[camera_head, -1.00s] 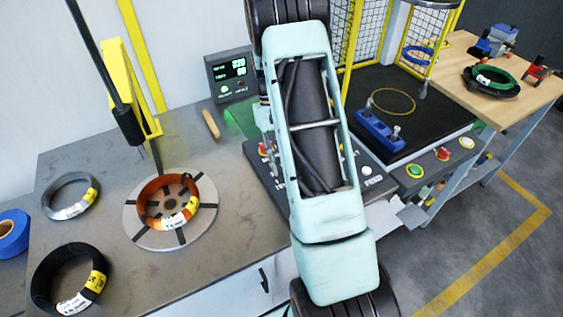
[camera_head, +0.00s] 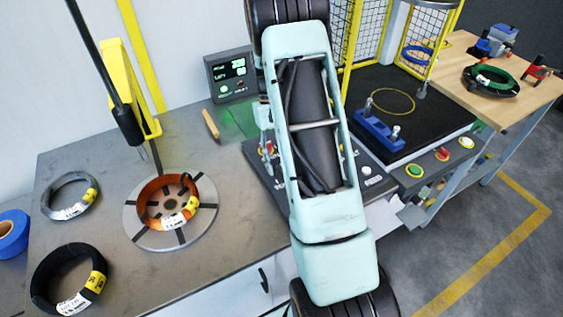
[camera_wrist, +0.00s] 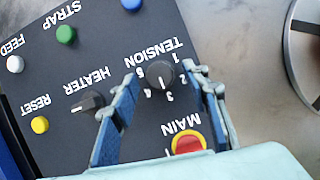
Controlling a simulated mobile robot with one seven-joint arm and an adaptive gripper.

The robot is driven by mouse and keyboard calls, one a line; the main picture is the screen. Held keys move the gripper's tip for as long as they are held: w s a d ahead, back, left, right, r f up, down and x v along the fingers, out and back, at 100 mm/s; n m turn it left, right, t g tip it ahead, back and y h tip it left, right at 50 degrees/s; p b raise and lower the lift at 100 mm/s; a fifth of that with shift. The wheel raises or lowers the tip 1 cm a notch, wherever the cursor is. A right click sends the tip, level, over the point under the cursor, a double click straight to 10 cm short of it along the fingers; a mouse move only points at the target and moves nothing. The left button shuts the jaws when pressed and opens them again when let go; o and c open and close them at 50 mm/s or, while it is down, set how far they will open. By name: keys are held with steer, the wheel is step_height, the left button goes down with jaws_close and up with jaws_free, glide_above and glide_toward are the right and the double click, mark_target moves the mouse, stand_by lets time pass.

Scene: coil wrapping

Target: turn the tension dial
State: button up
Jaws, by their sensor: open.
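In the wrist view the black tension dial (camera_wrist: 158,75) sits on the dark control panel, with numbers 1 to 5 around it. Its white mark points toward the bottom of the picture, about between 3 and 4. My gripper (camera_wrist: 161,79) is open, with one blue finger on each side of the dial. I cannot tell whether the fingers touch it. In the head view my arm hides the dial and most of the panel.
Near the dial are the heater knob (camera_wrist: 88,101), the red main button (camera_wrist: 188,144), the yellow reset button (camera_wrist: 40,125) and the green strap button (camera_wrist: 66,34). An orange coil (camera_head: 152,203) lies on the round turntable (camera_head: 146,238) to the left.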

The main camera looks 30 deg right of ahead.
steer(key=v, duration=1.1)
steer(key=shift+r, duration=0.35)
